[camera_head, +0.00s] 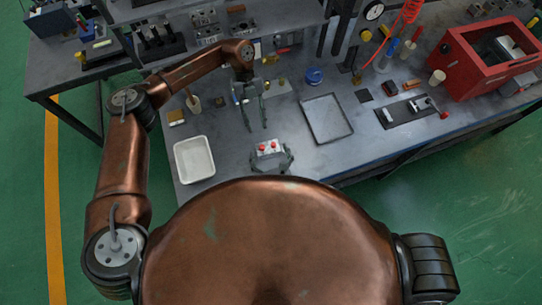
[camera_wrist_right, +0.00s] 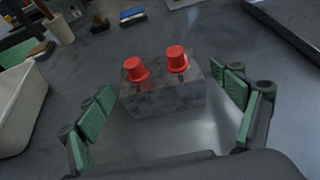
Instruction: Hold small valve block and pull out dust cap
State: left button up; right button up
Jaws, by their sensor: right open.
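The small valve block (camera_head: 268,152) is a grey metal block with two red dust caps on top. It stands on the bench, and it shows large in the right wrist view (camera_wrist_right: 163,95). The left cap (camera_wrist_right: 135,69) and right cap (camera_wrist_right: 176,59) both sit in the block. My right gripper (camera_wrist_right: 167,107) is open, its green-padded fingers on either side of the block with gaps between; in the head view it (camera_head: 271,160) is at the block's near side. My left gripper (camera_head: 254,127) hangs above the bench behind the block, fingers apart and empty.
A white tray (camera_head: 178,163) stands left of the block. A flat grey tray (camera_head: 344,134) lies to the right. A red machine (camera_head: 466,70) and a dark plate with fittings (camera_head: 390,116) are farther right. Blue tape (camera_head: 314,75) and small parts lie behind.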

aim_at(267, 144)
jog(key=shift+x, duration=2.4)
jog(key=shift+d, duration=0.1)
jog(key=shift+c, duration=0.7)
jog(key=c, duration=1.7)
